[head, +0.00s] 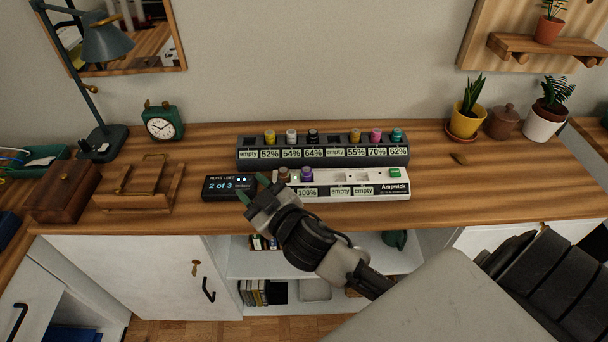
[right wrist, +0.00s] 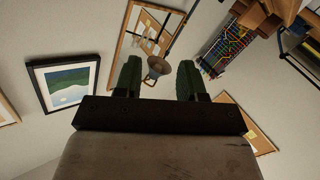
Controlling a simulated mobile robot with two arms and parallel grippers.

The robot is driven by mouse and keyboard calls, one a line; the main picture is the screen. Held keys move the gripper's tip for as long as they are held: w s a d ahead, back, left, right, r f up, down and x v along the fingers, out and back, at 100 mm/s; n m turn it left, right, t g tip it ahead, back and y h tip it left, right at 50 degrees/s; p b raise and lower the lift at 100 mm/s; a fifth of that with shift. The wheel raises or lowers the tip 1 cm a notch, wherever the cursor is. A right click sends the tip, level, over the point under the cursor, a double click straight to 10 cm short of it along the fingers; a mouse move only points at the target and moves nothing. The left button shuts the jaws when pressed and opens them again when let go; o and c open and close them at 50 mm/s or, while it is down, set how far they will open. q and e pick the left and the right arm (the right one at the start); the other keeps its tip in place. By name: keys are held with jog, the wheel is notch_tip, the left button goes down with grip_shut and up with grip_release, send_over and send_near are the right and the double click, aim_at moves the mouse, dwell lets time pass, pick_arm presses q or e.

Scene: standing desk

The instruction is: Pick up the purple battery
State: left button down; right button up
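The purple battery (head: 307,174) stands upright in the white charger strip (head: 400,187), just right of a brown battery (head: 284,174). A label reading 100% shows in front of the purple battery. My right gripper (head: 254,188) is over the desk's front part, left of both batteries and in front of the strip's left end. Its green fingers are apart in the right wrist view (right wrist: 158,82), with nothing held; only a far lamp shade and wall show between them. The gripper hides part of the strip's left end. My left gripper is out of view.
A dark rack (head: 325,157) with several batteries runs behind the strip. A small black display reading "2 of 3" (head: 222,187) is close left of the gripper. A wooden holder (head: 140,198), clock (head: 162,122) and lamp (head: 104,142) stand left; potted plants stand right.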

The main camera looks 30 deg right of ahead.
jog(key=w+a+r+n+y, duration=0.2)
jog(key=a+r+n+y, duration=0.45)
jog(key=n+y, duration=0.2)
jog(key=n+g+h, duration=1)
jog(key=g+h, duration=0.1)
jog(key=g, duration=0.7)
send_near(307, 168)
jog(key=shift+s+a, duration=0.15)
jog(key=shift+s, duration=0.25)
jog(key=shift+f, duration=0.35)
notch_tip(307, 168, down, 10)
jog(key=shift+w+r+p, duration=0.1)
jog(key=shift+w+p, duration=0.1)
jog(key=shift+p, duration=0.5)
jog(key=c, duration=0.7)
jog(key=shift+r, duration=0.15)
